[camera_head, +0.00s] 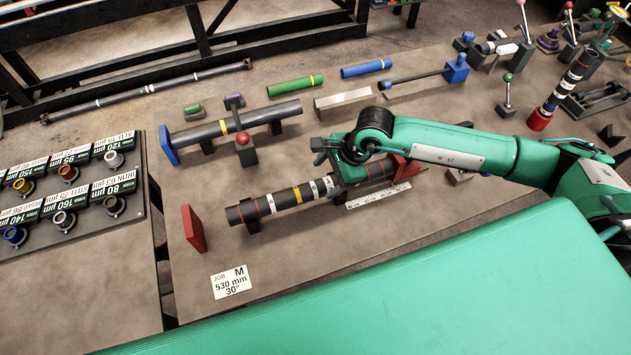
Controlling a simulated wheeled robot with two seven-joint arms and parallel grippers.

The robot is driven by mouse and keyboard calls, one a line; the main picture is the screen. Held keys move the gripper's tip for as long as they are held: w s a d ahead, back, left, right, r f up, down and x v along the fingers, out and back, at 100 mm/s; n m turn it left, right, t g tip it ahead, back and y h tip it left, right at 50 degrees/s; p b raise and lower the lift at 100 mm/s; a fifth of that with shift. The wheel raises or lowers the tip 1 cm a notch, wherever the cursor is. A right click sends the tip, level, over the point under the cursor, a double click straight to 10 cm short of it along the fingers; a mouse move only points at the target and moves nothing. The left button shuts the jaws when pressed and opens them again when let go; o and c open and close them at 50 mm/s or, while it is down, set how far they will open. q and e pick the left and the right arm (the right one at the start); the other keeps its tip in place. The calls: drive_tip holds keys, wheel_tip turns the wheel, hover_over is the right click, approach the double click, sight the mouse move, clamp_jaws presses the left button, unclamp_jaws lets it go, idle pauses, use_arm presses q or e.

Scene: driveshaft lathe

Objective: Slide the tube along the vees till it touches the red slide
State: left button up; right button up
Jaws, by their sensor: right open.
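The tube (283,199) is dark, with orange rings, a yellow band and white marked bands. It lies low across the middle of the bench, on vees that are mostly hidden under it. A red plate (194,229) stands upright beyond its left end, with a gap between. A red block (404,168) shows at its right end, partly behind my arm; whether they touch is hidden. I cannot tell for certain which red part is the slide. My right gripper (333,172) is open over the tube's middle and hides part of it. My left gripper is out of view.
A second dark tube (236,122) with a blue end plate (167,146) lies behind, beside a red-knobbed post (243,140). A white scale (378,195) lies in front of the tube's right part. A job card (231,283) lies at the front left. A ring rack (70,185) stands left.

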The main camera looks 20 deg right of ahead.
sight(316, 186)
drive_tip(key=p+x, duration=0.2)
drive_tip(key=x, duration=0.6)
clamp_jaws()
unclamp_jaws()
drive_tip(key=shift+r, duration=0.15)
drive_tip(key=shift+d+r, duration=0.2)
drive_tip(key=shift+r, duration=0.05)
drive_tip(key=b+v, duration=0.4)
drive_tip(key=v, duration=0.9)
drive_tip(key=shift+b, duration=0.35)
